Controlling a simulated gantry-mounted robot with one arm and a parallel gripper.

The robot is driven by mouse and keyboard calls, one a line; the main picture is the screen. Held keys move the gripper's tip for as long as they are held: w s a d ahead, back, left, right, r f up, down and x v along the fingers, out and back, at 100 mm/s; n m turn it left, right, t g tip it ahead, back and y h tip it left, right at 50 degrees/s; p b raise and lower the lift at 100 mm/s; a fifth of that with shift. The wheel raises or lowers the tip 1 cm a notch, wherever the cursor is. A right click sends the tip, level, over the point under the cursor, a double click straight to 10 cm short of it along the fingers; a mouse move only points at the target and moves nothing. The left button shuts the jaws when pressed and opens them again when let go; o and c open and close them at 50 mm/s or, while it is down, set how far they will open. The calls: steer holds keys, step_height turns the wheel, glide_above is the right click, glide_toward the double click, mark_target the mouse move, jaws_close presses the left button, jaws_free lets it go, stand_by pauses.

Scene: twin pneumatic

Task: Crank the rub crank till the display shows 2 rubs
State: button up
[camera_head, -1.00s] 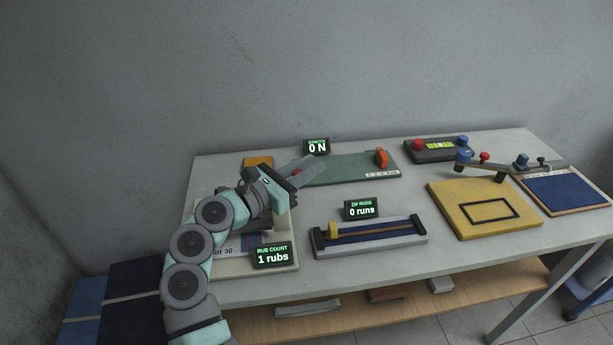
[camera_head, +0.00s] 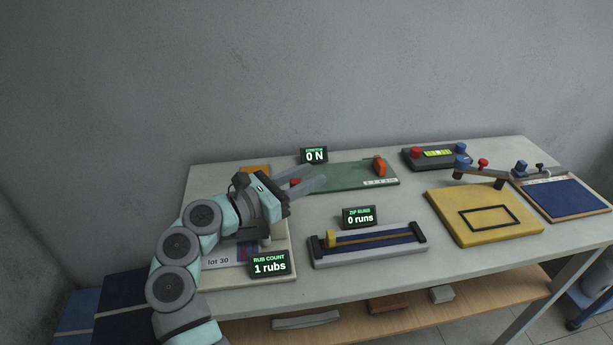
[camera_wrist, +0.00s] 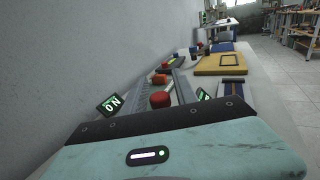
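The rub count display (camera_head: 269,263) reads "1 rubs" at the front of the pale rub station (camera_head: 283,243), at the table's left end. A red knob (camera_head: 294,182), which looks like the rub crank's handle, sits between the fingers of my gripper (camera_head: 307,179). The wrist view also shows the red knob (camera_wrist: 160,99) between the two grey fingers, which stand apart; whether either touches it I cannot tell. My arm and gripper body hide the crank's arm and much of the station.
Behind is a green board (camera_head: 345,177) with an orange handle (camera_head: 379,166) and a display (camera_head: 314,156) reading "0 N". To the right are a zip rig (camera_head: 368,247), its display (camera_head: 358,217) reading "0 runs", and a yellow board (camera_head: 480,230). The bare table between them is free.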

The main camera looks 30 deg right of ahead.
steer(key=shift+o, duration=0.6)
steer(key=s+a+p, duration=0.1)
steer(key=a+p, duration=0.1)
steer(key=a, duration=0.8)
steer(key=shift+s+a, duration=0.35)
steer(key=shift+s, duration=0.05)
